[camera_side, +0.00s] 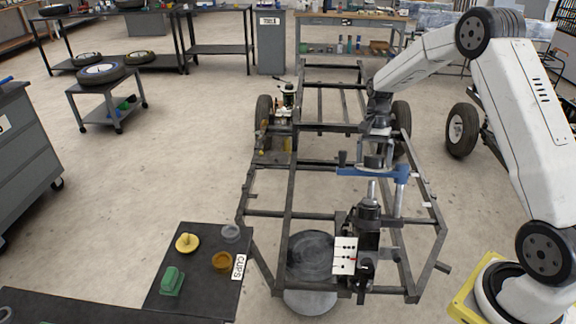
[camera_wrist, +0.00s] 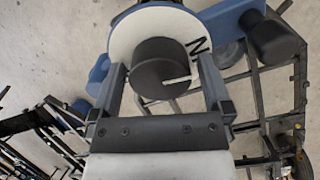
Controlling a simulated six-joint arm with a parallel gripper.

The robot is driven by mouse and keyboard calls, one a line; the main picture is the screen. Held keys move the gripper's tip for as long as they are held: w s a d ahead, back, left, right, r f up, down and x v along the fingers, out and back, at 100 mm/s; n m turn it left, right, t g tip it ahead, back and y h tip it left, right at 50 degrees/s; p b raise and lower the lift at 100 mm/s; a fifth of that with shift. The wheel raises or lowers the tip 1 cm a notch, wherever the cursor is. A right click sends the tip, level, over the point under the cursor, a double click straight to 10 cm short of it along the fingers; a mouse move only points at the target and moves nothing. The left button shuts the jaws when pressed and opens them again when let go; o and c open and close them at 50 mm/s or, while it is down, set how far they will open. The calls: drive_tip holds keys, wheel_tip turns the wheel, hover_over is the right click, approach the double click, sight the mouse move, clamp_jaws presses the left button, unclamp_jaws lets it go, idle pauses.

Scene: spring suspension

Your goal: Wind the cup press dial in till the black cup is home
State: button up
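The press dial is a dark round knob (camera_wrist: 165,68) with a white pointer line, in front of a white disc (camera_wrist: 118,38) marked with an N. It also shows small in the side view (camera_side: 374,161), on a blue press frame (camera_side: 402,176). My gripper (camera_wrist: 163,75) has one finger on each side of the knob, spread wide, with a thin gap seen at the left; contact at the right is unclear. Below the dial, a grey screw (camera_side: 371,190) points down at a dark cylindrical part (camera_side: 368,209). I cannot tell the black cup from its dark holder.
A dark table labelled CUPS (camera_side: 205,288) holds a green block-like part (camera_side: 172,281), a yellow cup (camera_side: 187,243), an orange cup (camera_side: 222,261) and a grey cup (camera_side: 231,233). The dark chassis frame (camera_side: 290,220) surrounds the press. A white card (camera_side: 344,255) stands beside it.

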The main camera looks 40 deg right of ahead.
drive_tip(key=v, duration=0.7)
drive_tip(key=shift+r, duration=0.35)
drive_tip(key=shift+w+d, duration=0.1)
drive_tip(key=shift+w, duration=0.05)
drive_tip(key=shift+a, duration=0.5)
drive_tip(key=s+a+f+n+t+h, duration=0.35)
drive_tip(key=s+a+n+t, duration=0.25)
drive_tip(key=s+a+n, duration=0.9)
wheel_tip(320, 180, up, 4)
drive_tip(key=m+g, duration=0.3)
drive_tip(key=m, duration=0.7)
hover_over(376, 156)
drive_tip(key=shift+a+r+y, duration=0.1)
drive_tip(key=shift+r+y, duration=0.1)
drive_tip(key=shift+y, duration=0.15)
